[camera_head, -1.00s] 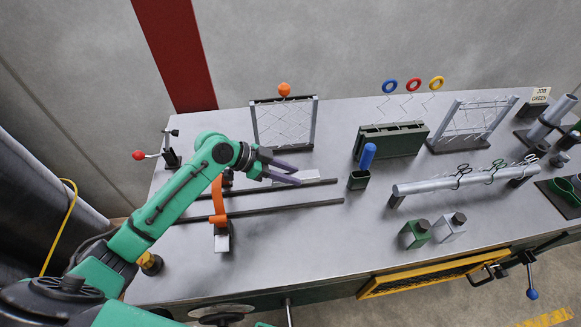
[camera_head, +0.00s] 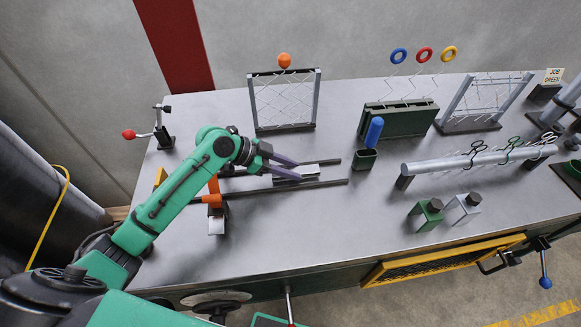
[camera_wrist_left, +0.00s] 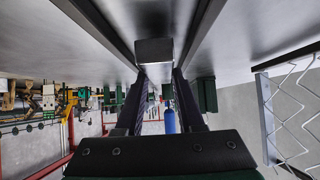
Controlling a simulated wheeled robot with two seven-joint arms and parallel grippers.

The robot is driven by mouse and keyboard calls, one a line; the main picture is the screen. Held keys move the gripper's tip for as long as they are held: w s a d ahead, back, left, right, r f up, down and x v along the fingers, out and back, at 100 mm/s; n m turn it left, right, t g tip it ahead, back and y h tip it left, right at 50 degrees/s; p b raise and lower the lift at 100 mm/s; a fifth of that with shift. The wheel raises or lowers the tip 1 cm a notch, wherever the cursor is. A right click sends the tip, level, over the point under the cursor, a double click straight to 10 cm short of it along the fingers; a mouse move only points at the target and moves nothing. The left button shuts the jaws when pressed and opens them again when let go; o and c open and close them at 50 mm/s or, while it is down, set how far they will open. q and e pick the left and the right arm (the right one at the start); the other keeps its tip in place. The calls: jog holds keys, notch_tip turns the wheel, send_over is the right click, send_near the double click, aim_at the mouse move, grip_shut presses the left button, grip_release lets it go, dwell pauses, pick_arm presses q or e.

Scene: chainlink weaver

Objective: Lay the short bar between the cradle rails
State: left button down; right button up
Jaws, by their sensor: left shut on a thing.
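The short bar (camera_head: 311,170) is a silver block, and its end face shows in the left wrist view (camera_wrist_left: 153,50). My left gripper (camera_head: 299,171) is shut on it, one finger along each side. The cradle rails are two long dark bars on the bench, a far rail (camera_head: 329,162) and a near rail (camera_head: 335,182). In the head view the short bar lies between them, roughly parallel to them. The wrist view also shows a rail on each side of it. I cannot tell whether it rests on the bench. My right gripper is not in view.
An orange bracket (camera_head: 214,193) with a silver block (camera_head: 216,222) stands at the rails' left end. A wire-mesh frame (camera_head: 284,100) stands behind. A blue-handled tool (camera_head: 374,131) in a green cup stands right of the rails.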

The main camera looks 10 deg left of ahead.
pick_arm(q)
jog(key=shift+f+b, duration=0.45)
jog(key=shift+f, duration=0.1)
jog(key=shift+f, duration=0.2)
